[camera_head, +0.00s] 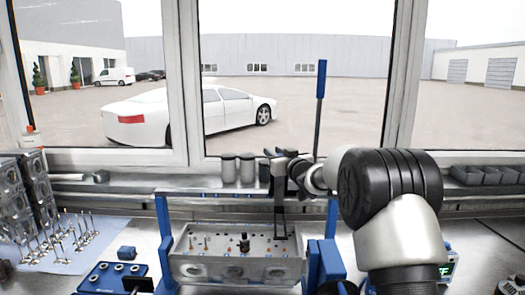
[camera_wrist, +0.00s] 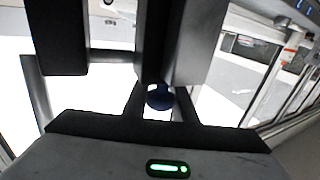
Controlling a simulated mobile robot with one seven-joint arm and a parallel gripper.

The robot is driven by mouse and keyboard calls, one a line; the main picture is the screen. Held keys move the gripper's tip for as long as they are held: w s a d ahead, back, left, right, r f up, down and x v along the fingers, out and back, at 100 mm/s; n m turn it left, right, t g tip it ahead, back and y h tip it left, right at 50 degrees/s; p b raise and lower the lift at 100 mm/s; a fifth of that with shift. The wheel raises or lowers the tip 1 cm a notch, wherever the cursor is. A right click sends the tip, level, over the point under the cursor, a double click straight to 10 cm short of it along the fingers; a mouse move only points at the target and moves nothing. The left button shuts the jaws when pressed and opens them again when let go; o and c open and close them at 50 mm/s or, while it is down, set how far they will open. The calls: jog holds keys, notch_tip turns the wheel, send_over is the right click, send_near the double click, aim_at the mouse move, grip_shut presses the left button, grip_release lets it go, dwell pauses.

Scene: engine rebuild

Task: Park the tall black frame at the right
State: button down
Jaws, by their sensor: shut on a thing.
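The tall black frame (camera_head: 280,208) is upright in the head view, with its lower end at the right part of a grey cylinder head (camera_head: 237,270). My gripper (camera_head: 284,166) is shut on the frame near its top. I cannot tell whether the frame's foot touches the cylinder head or hangs just above it. In the wrist view, dark upright bars fill the upper middle, and it is hard to separate the fingers from the frame there.
Blue stand posts (camera_head: 164,232) flank the cylinder head. A tall blue-handled bar (camera_head: 321,82) rises behind. Valves (camera_head: 62,238) stand on a pale mat at the left. Grey bins (camera_head: 490,176) line the right back. Grey canisters (camera_head: 229,168) stand by the window. My arm covers much of the right bench.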

jog(key=d+p, duration=0.3)
jog(key=d, duration=0.8)
jog(key=shift+d, duration=0.35)
jog(key=c, duration=1.5)
grip_release()
jog(key=shift+d, duration=0.15)
jog(key=b+v, duration=0.2)
jog(key=v, duration=1.5)
jog(key=shift+s, duration=0.15)
